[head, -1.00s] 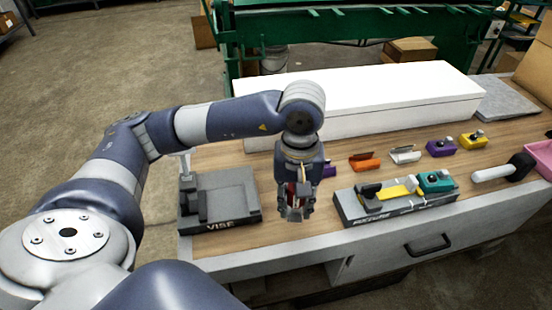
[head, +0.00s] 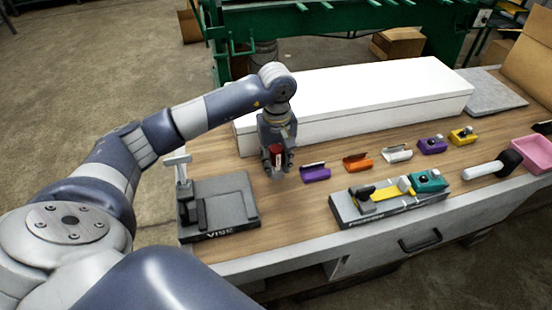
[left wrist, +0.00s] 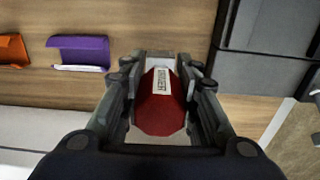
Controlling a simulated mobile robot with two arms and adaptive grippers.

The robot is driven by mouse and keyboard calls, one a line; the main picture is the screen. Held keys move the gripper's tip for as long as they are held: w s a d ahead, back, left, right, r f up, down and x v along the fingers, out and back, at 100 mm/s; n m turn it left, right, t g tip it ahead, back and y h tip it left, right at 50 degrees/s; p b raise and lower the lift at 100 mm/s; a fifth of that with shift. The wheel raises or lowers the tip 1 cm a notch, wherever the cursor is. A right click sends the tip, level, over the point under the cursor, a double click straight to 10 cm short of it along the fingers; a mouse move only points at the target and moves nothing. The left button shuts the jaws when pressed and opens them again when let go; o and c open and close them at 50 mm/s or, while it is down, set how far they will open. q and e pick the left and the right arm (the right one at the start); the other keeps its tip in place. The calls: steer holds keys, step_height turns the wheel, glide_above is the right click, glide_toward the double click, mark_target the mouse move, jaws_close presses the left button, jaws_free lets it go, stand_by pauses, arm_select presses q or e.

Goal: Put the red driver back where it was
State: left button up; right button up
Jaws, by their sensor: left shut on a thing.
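My left gripper (head: 277,170) is shut on the red driver (head: 277,154), between the vise and the purple holder in the head view. In the left wrist view the red driver (left wrist: 160,105) sits between the fingers (left wrist: 160,75), its octagonal red end facing the camera and a pale label on its side. The rest of the driver is hidden. A purple open holder (head: 315,173) lies just right of the gripper, empty. It also shows in the left wrist view (left wrist: 78,50). An orange holder (head: 358,162) and a white holder (head: 397,153) follow in the row. My right gripper is out of view.
A dark vise (head: 218,206) stands at the bench's left. A fixture (head: 345,212) with yellow and teal parts lies near the front edge. A long white box (head: 360,98) stands behind. Purple (head: 432,147) and yellow (head: 462,136) blocks, a mallet (head: 490,168) and a pink bin (head: 533,152) are right.

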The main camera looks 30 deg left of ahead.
mark_target(276, 162)
arm_select(q)
steer(key=shift+w+a+f, duration=0.1)
steer(key=shift+w+a, duration=0.3)
steer(key=shift+w, duration=0.2)
steer(key=shift+w+a, duration=0.4)
steer(key=shift+w, duration=0.15)
steer(key=shift+f+p, duration=0.4)
steer(key=shift+p, duration=0.05)
step_height(276, 162, down, 2)
steer(key=shift+f+p, duration=0.1)
steer(key=shift+p, duration=0.4)
steer(key=shift+f, duration=0.3)
steer(key=shift+f, duration=0.1)
steer(key=shift+f+b, duration=0.15)
steer(key=shift+b, duration=0.2)
steer(key=o, duration=1)
steer(key=shift+o, duration=0.3)
